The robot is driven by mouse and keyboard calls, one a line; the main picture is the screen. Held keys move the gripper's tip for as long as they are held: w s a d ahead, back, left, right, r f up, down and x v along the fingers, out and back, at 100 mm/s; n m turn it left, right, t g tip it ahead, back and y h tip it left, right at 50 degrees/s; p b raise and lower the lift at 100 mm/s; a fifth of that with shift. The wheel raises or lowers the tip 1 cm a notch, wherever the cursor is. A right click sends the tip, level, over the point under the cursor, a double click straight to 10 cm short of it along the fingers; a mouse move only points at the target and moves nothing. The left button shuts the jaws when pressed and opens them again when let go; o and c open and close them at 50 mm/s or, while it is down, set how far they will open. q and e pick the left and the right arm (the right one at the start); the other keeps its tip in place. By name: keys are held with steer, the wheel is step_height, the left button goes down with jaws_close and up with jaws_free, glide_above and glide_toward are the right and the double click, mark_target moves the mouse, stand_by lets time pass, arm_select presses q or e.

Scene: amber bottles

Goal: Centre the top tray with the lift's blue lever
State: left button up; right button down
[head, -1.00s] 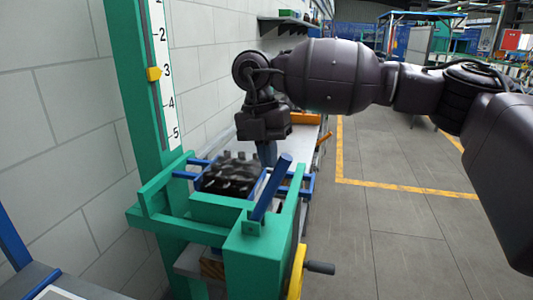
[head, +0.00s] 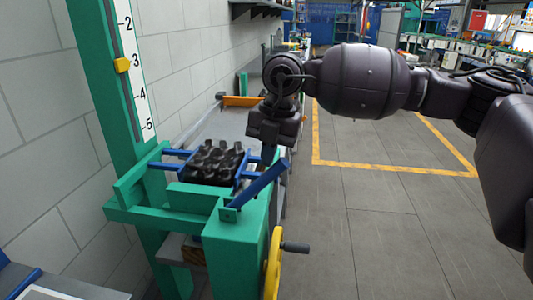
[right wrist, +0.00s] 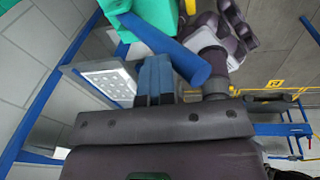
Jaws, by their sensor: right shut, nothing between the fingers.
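The blue lever (head: 256,187) sits on the front of the green lift (head: 236,235) and slants up to the right. The top tray (head: 212,181), dark and full of dark bottles, lies between blue rails on the lift. My right gripper (head: 268,156) points down at the lever's upper end, on its tray side. In the right wrist view, its closed blue-grey fingers (right wrist: 154,80) are right beside the lever (right wrist: 172,48), with nothing between them. I cannot tell whether they touch it. My left gripper is out of view.
A scale post with a yellow pointer (head: 122,65) rises at the left by the wall. A yellow handwheel (head: 273,265) is at the lift's front right. A bench with an orange bar (head: 243,101) stands behind. Floor at the right is clear.

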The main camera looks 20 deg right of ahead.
steer(key=shift+d+r, duration=0.1)
steer(key=shift+r, duration=0.15)
step_height(320, 180, up, 10)
steer(key=d, duration=0.1)
steer(key=shift+s+d, duration=0.15)
steer(key=shift+d, duration=0.15)
